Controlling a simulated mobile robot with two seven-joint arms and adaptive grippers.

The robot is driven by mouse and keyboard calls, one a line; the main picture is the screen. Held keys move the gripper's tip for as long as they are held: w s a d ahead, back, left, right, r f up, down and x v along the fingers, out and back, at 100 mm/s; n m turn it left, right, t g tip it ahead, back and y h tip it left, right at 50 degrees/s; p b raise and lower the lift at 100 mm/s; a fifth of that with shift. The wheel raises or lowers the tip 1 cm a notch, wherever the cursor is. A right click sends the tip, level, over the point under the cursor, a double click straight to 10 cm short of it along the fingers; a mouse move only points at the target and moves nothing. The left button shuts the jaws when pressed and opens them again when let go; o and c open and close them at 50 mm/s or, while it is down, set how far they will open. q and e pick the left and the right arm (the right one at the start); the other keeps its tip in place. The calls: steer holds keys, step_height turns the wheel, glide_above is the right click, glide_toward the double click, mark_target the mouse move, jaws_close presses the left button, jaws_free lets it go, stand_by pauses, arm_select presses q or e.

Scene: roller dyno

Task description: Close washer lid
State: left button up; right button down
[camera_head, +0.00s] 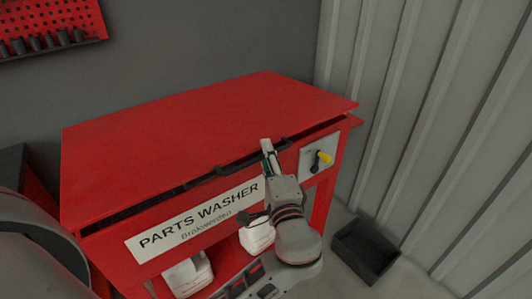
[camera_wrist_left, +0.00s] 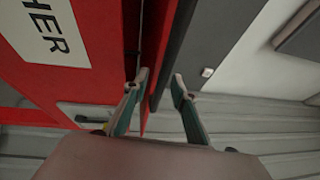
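The red parts washer (camera_head: 318,192) stands against the grey wall, with a "PARTS WASHER" label (camera_head: 200,222) on its front. Its red lid (camera_head: 200,140) lies almost flat over the top, with a narrow dark gap along the front edge. A dark handle (camera_head: 222,169) runs along the lid's front edge. My left gripper (camera_head: 268,152) is at this front edge, by the right part of the handle. In the left wrist view its two fingers (camera_wrist_left: 160,78) are apart with nothing gripped between them. I cannot tell whether they touch the lid. My right gripper is out of view.
White containers (camera_head: 188,274) stand underneath. A black open bin (camera_head: 366,251) is on the floor at right, near the corrugated wall (camera_head: 420,110).

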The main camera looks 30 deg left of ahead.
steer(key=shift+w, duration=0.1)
arm_select(q)
jaws_close()
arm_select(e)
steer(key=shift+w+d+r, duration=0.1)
arm_select(q)
steer(key=shift+f, duration=0.1)
